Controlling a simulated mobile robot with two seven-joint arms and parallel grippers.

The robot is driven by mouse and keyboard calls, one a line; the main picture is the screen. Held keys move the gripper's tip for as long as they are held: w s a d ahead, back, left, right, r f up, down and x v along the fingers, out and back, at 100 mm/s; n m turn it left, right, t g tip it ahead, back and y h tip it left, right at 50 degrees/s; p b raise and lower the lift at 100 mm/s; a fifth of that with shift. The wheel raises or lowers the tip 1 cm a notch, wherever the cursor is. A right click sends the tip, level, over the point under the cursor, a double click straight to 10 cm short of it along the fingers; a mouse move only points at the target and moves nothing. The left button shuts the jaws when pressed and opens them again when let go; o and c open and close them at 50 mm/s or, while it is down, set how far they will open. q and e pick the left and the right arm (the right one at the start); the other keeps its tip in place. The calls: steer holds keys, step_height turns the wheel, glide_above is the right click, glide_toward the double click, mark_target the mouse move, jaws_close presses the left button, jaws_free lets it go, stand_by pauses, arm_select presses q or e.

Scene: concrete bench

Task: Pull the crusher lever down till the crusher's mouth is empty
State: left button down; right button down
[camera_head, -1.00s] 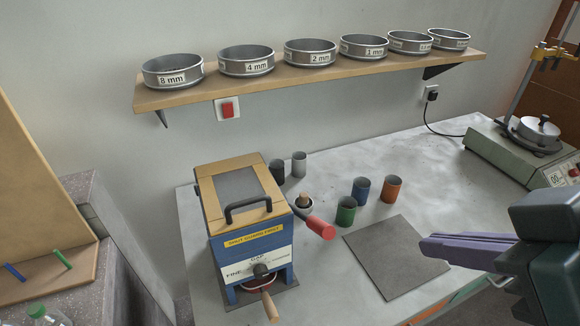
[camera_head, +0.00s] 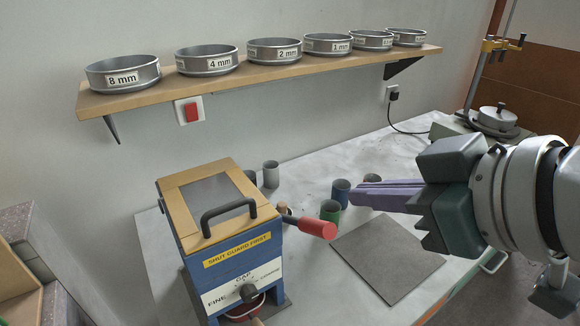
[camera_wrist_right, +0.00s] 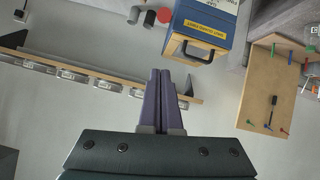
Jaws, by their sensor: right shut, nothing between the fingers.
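The crusher (camera_head: 240,262) is a blue box with a wooden-framed guard on top and a black handle; the guard lies flat. Its mouth is hidden, and I cannot see through the grey pane (camera_head: 211,198). The lever's red grip (camera_head: 318,228) sticks out to the right of the crusher. In the right wrist view the crusher (camera_wrist_right: 205,28) is at the top and the red grip (camera_wrist_right: 165,15) is left of it. My right gripper (camera_head: 356,194) is shut and empty, up and right of the red grip, apart from it. My left gripper is not in view.
A grey mat (camera_head: 388,260) lies right of the crusher. A shelf of sieves (camera_head: 270,68) hangs on the wall above. A board with coloured pegs (camera_wrist_right: 270,90) shows in the wrist view.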

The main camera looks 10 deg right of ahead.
glide_above(333, 237)
steer(key=w+a, duration=0.1)
step_height(333, 237, down, 5)
steer(key=shift+w+a+f, duration=0.1)
steer(key=shift+a, duration=0.05)
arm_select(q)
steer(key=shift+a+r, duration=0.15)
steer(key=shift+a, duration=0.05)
arm_select(e)
steer(key=shift+s+d+f, duration=0.2)
steer(key=shift+f, duration=0.4)
steer(key=shift+s+d+f, duration=0.2)
steer(key=shift+d+f, duration=0.05)
steer(key=shift+f, duration=0.35)
steer(key=shift+s+d+f, duration=0.2)
steer(key=shift+f, duration=0.4)
